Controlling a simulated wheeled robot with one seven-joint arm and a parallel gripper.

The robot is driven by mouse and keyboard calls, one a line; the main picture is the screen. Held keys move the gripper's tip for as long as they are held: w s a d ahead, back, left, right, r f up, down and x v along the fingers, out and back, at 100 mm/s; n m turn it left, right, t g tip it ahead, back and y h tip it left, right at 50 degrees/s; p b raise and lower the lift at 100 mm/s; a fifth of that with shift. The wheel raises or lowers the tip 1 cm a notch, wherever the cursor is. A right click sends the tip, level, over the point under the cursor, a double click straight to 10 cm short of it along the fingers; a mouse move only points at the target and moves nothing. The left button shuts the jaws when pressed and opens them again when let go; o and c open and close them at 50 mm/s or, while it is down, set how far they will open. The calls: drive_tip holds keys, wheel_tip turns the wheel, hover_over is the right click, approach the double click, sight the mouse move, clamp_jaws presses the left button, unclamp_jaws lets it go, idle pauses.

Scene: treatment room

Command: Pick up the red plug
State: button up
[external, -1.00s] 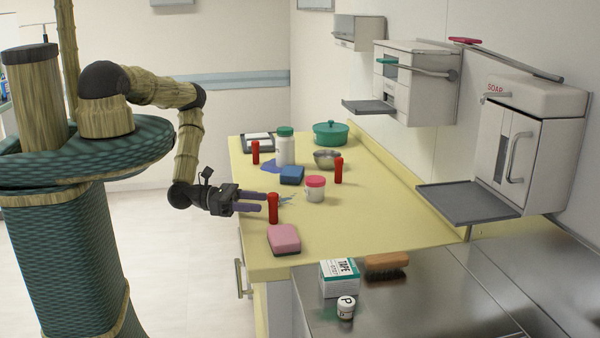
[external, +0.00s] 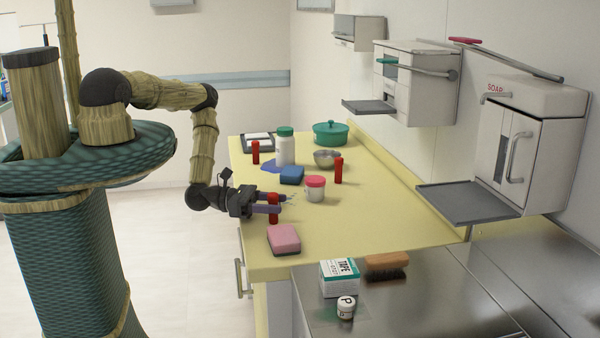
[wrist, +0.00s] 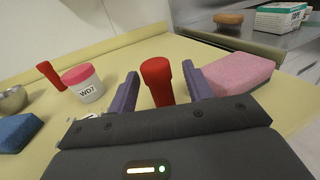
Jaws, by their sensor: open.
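A red plug (wrist: 157,84) stands upright between the two purple fingers of my gripper (wrist: 160,92) in the wrist view. In the external view my gripper (external: 268,202) is low over the yellow counter, and its fingers partly hide this red plug (external: 273,217). The fingers are open, with a visible gap on both sides of the plug. Two other red plugs stand on the counter: one at the back left (external: 255,152) and one to the right (external: 339,170). The right-hand one also appears at the left of the wrist view (wrist: 50,75).
A pink sponge (external: 284,239) lies close in front of the gripper. A white jar with a pink lid (external: 315,190) stands behind and right. A blue sponge (external: 291,175), metal bowl (external: 327,160) and white bottle (external: 285,150) are farther back. The counter's right front is clear.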

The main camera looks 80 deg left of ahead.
drive_tip(key=shift+c, duration=0.2)
drive_tip(key=c, duration=1)
drive_tip(key=shift+r, duration=0.1)
wheel_tip(320, 180, up, 10)
drive_tip(key=shift+f+b, duration=0.1)
drive_tip(key=shift+b, duration=0.7)
